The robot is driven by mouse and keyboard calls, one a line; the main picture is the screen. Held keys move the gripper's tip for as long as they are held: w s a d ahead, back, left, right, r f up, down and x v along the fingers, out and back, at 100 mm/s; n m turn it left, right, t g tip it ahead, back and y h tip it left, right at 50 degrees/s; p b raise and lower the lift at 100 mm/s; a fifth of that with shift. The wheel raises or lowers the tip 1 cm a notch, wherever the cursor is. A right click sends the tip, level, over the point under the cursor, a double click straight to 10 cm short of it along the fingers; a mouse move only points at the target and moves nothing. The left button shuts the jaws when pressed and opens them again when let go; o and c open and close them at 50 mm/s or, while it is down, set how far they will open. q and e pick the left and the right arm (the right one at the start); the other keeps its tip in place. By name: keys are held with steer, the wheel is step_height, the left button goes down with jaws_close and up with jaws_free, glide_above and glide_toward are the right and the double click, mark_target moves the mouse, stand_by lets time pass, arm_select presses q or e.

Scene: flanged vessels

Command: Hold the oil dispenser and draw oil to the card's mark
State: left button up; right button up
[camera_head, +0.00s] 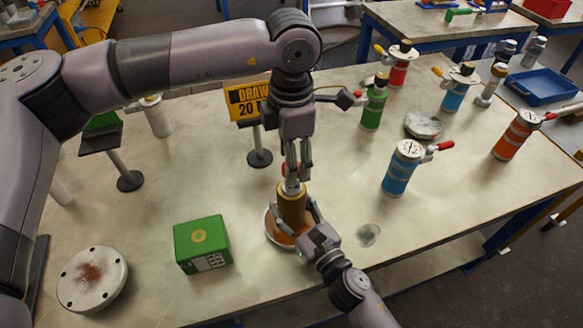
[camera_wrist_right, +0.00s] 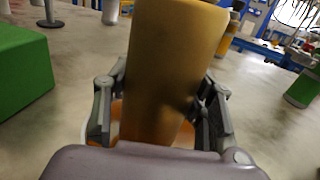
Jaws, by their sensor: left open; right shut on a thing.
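The oil dispenser (camera_head: 292,208) is an amber cylinder standing upright on a round orange-rimmed base (camera_head: 272,228). It fills the middle of the right wrist view (camera_wrist_right: 168,60). My right gripper (camera_head: 295,225) has its fingers closed on both sides of the dispenser's lower body, also seen in the right wrist view (camera_wrist_right: 160,112). My left gripper (camera_head: 292,172) is open, pointing down right over the dispenser's top; a bit of red shows between its fingers. Whether it touches the top is unclear. The yellow card (camera_head: 245,100) reads "DRAW 20"; my left arm hides its right part.
A green box (camera_head: 202,244) and a round grey flange (camera_head: 92,279) lie to the left. A blue canister (camera_head: 402,170), a green one (camera_head: 373,106) and an orange one (camera_head: 515,137) stand right. A small clear disc (camera_head: 368,235) lies near the front edge.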

arm_select(q)
steer(key=shift+r, duration=2.55)
steer(key=shift+r, duration=0.15)
step_height(320, 180, up, 12)
arm_select(e)
steer(key=o, duration=1.6)
steer(key=shift+s, duration=0.1)
